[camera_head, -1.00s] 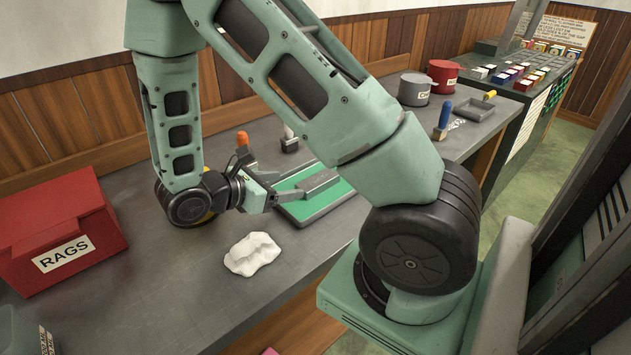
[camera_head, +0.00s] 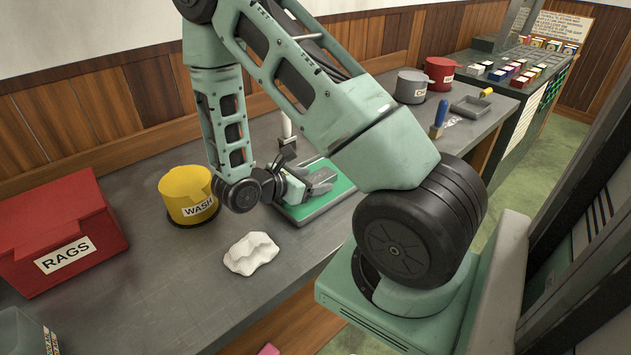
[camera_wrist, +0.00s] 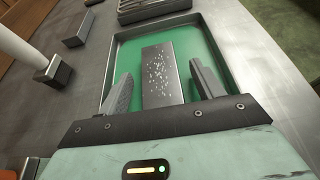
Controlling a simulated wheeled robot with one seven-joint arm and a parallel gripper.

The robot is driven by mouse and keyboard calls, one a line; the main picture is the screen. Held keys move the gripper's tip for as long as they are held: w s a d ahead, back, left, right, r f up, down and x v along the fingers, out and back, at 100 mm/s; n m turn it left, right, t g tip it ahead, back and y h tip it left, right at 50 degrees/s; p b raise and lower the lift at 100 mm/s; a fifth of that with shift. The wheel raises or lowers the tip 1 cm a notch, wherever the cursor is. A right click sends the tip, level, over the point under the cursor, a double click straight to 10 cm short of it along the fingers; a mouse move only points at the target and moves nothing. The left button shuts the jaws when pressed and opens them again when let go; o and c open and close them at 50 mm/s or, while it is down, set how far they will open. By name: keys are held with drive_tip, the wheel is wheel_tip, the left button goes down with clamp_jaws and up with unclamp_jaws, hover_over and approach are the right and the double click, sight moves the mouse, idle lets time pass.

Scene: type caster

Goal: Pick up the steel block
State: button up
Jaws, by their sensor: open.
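The steel block (camera_wrist: 162,75) is a flat grey bar with pale specks on its top. It lies on the green floor of a shallow metal-rimmed tray (camera_wrist: 222,72). In the wrist view my gripper (camera_wrist: 159,85) is open, with one finger on each side of the block's near end. Gaps show between the fingers and the block; the height of the fingers above it is hard to tell. In the head view my gripper (camera_head: 312,184) is over the green tray (camera_head: 345,196), and I cannot clearly separate the block from the fingers there.
A white post on a dark base (camera_wrist: 52,75) and a small grey block (camera_wrist: 78,28) stand left of the tray. A yellow WASH pot (camera_head: 187,194), a white rag (camera_head: 251,253) and a red RAGS box (camera_head: 60,232) are on the bench.

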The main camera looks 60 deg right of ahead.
clamp_jaws()
drive_tip(key=shift+r, duration=0.1)
